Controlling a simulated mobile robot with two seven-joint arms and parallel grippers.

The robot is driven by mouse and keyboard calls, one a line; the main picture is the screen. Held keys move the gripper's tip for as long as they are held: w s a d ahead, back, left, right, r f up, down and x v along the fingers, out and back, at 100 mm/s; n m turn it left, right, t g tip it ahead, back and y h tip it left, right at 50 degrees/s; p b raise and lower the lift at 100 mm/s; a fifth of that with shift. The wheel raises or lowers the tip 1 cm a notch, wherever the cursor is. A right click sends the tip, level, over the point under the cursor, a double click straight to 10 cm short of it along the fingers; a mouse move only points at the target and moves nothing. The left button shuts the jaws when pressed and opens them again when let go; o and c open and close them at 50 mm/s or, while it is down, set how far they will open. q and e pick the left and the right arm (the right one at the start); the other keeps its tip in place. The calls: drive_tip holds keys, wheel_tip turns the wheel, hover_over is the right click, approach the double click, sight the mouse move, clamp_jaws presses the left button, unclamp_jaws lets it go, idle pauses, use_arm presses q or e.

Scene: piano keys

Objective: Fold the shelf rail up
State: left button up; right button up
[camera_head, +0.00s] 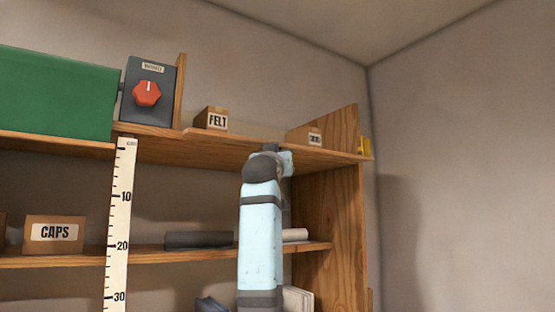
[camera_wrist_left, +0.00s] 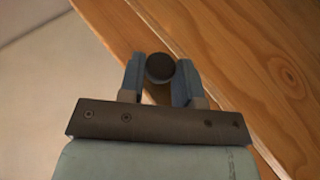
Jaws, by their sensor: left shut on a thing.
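The wooden shelf rail seems to be the strip along the front edge of the top shelf (camera_head: 225,143), right of the green box. In the left wrist view a narrow wooden strip (camera_wrist_left: 103,18) runs beside the wider board (camera_wrist_left: 245,55), with a dark seam between them. My left gripper (camera_head: 271,149) is up at this edge, in front of the shelf. In the left wrist view its two blue fingers (camera_wrist_left: 159,80) are shut on a dark round knob (camera_wrist_left: 160,67). The gripper hides part of the edge in the head view. My right gripper is not in view.
A green box (camera_head: 55,92), a dark panel with a red knob (camera_head: 147,92) and a FELT box (camera_head: 211,119) stand on top. A ruler (camera_head: 120,215) hangs at left. A wooden side panel (camera_head: 330,210) closes the right end.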

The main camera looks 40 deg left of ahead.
sight(282, 148)
use_arm(q)
drive_tip(key=shift+r, duration=0.1)
drive_tip(key=r+n+g, duration=0.1)
drive_tip(key=n+g, duration=0.1)
drive_tip(key=d+r+n+g, duration=0.1)
drive_tip(key=n, duration=0.1)
drive_tip(key=shift+s+d+r+g+h, duration=0.1)
drive_tip(key=shift+s+r+g+h, duration=0.2)
drive_tip(key=shift+g, duration=0.1)
drive_tip(key=r+n+g+h, duration=0.2)
drive_tip(key=r+n+g, duration=0.1)
drive_tip(key=r+n+g+h, duration=0.1)
drive_tip(key=shift+w+a+r+n+g+h, duration=0.1)
drive_tip(key=shift+a+r+n+g+h, duration=0.2)
drive_tip(key=shift+a+n+g, duration=0.1)
drive_tip(key=shift+w+a+r+n+g+h, duration=0.1)
drive_tip(key=shift+a+r+n+g+h, duration=0.1)
drive_tip(key=shift+r+n+g+h, duration=0.3)
drive_tip(key=shift+w+a+r+n+g+h, duration=0.25)
drive_tip(key=shift+a+n+g+h, duration=0.1)
drive_tip(key=shift+h, duration=0.35)
drive_tip(key=shift+w+a+r+n+g+h, duration=0.1)
drive_tip(key=shift+a+r+n+g+h, duration=0.2)
drive_tip(key=shift+h, duration=0.4)
drive_tip(key=shift+a+g, duration=0.1)
drive_tip(key=shift+g, duration=0.15)
